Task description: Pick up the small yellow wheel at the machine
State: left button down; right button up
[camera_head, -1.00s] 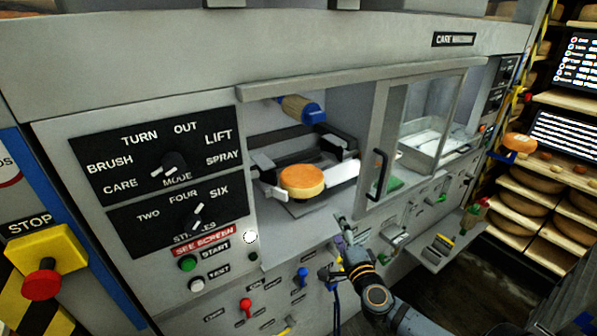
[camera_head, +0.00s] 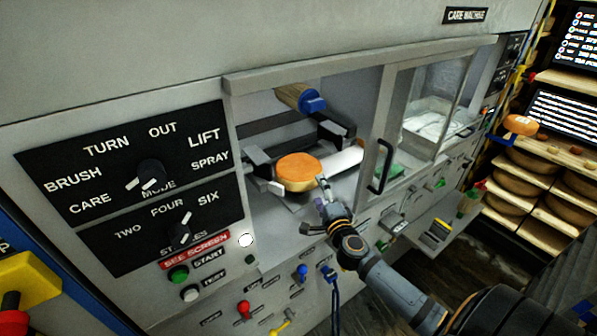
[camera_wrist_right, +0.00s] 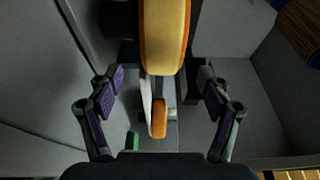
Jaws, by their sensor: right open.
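The small wheel (camera_head: 298,168), with an orange top and yellow side, lies flat on a support between dark clamp arms in the machine's open bay. My right gripper (camera_head: 316,205) is open and empty at the front of the bay, near and to the lower right of the wheel. In the right wrist view a yellow wheel with orange edges (camera_wrist_right: 165,35) appears large at the top, beyond the open fingers (camera_wrist_right: 160,82). A smaller orange piece (camera_wrist_right: 159,120) shows below it; I cannot tell what it is. My left gripper is not in view.
The machine (camera_head: 350,45) has a blue-ended roller (camera_head: 305,99) above the wheel and a door with a dark handle (camera_head: 380,166) to its right. Shelves of wheels (camera_head: 525,195) stand at right.

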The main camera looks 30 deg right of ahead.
aim_at(313, 183)
jog(key=w, duration=0.4)
jog(key=shift+w+r+p, duration=0.1)
jog(key=shift+r+p, duration=0.05)
jog(key=shift+p, duration=0.15)
jog(key=shift+w+d, duration=0.15)
jog(key=shift+w, duration=0.05)
jog(key=shift+s, duration=0.15)
jog(key=shift+c, duration=1.2)
grip_shut()
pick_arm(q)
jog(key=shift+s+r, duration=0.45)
pick_arm(e)
jog(key=shift+r, duration=0.15)
